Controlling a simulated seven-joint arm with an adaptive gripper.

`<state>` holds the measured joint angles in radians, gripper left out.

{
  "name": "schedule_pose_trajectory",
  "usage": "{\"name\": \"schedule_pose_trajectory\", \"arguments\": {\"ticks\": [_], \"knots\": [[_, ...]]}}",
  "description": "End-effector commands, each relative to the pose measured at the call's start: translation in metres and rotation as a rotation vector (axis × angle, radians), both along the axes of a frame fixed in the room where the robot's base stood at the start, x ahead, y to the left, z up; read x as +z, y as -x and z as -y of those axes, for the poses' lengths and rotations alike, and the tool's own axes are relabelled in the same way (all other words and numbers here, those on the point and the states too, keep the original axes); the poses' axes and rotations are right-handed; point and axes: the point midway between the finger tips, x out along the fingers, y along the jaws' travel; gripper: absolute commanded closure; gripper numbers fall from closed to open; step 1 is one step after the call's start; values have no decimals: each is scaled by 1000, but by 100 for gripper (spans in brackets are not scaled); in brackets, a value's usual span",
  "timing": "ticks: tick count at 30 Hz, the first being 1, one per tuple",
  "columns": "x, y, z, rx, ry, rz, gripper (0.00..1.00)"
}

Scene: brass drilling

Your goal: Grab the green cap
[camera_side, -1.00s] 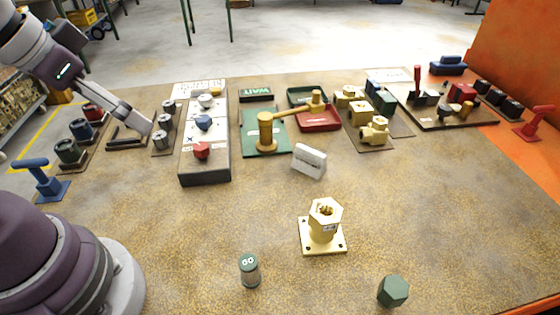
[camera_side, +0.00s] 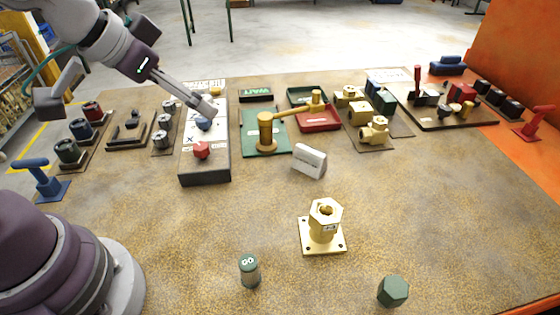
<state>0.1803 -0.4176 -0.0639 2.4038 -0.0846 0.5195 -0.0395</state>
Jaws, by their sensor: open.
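A dark green hexagonal cap (camera_side: 393,291) lies on the table at the front right. A small green-topped cylinder with white "GO" lettering (camera_side: 249,270) stands at the front centre. A brass hex fitting on a square flange (camera_side: 322,228) stands between and behind them. My gripper (camera_side: 208,110) is open, above the long panel at the back left, far from the green cap. No object shows between its fingers, though the fingertips are small in view.
The long panel (camera_side: 205,172) carries red and blue knobs. Brass valves (camera_side: 373,131) sit farther right. The front table between my base and the brass fitting is mostly clear.

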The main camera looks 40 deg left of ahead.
Motion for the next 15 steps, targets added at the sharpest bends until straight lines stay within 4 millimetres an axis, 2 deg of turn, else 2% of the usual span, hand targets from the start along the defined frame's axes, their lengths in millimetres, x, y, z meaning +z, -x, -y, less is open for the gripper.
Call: {"name": "schedule_pose_trajectory", "arguments": {"ticks": [1, 2, 3, 5, 6, 8, 9, 10, 12, 15], "knots": [[-8, -20, 25, -74, -5, 36, 35], [-12, -31, 41, -115, -3, 74, 35], [-18, -44, 66, -176, 5, 123, 35], [-30, -57, 107, -274, 28, 197, 35], [-39, -60, 135, -340, 51, 244, 35], [-54, -57, 178, -439, 97, 308, 35], [-64, -51, 202, -497, 129, 344, 35], [-70, -45, 219, -539, 154, 369, 35], [-84, -29, 249, -617, 209, 413, 35], [-95, -10, 273, -684, 264, 451, 35]]}}
